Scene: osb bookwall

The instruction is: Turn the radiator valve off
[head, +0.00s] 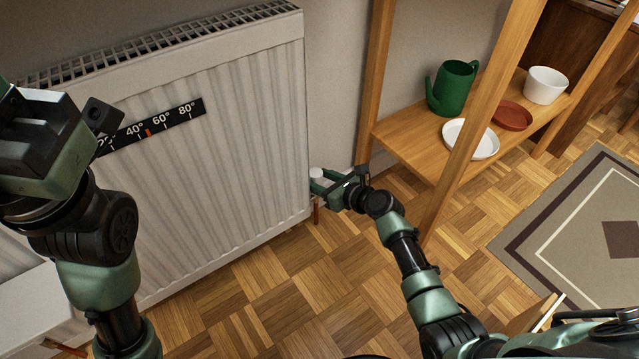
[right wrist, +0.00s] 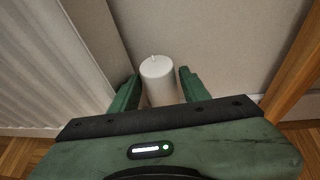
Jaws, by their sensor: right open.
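The white radiator (head: 200,150) fills the left and middle of the head view. Its valve is a white round knob (head: 316,173) at the radiator's lower right side, and it shows upright in the right wrist view (right wrist: 158,76) with a small mark on its top. My right gripper (right wrist: 158,88) is open, with one green finger on each side of the knob; I cannot tell whether either finger touches it. In the head view my right gripper (head: 320,181) partly hides the knob. My left gripper (head: 40,140) is at the upper left before the radiator, its fingertips not clearly visible.
A black temperature strip (head: 165,120) is on the radiator front. To the right, a wooden shelf (head: 400,145) holds a green watering can (head: 452,88), white dish (head: 470,138), brown saucer (head: 512,115) and white pot (head: 545,85). Its posts stand close to my right arm.

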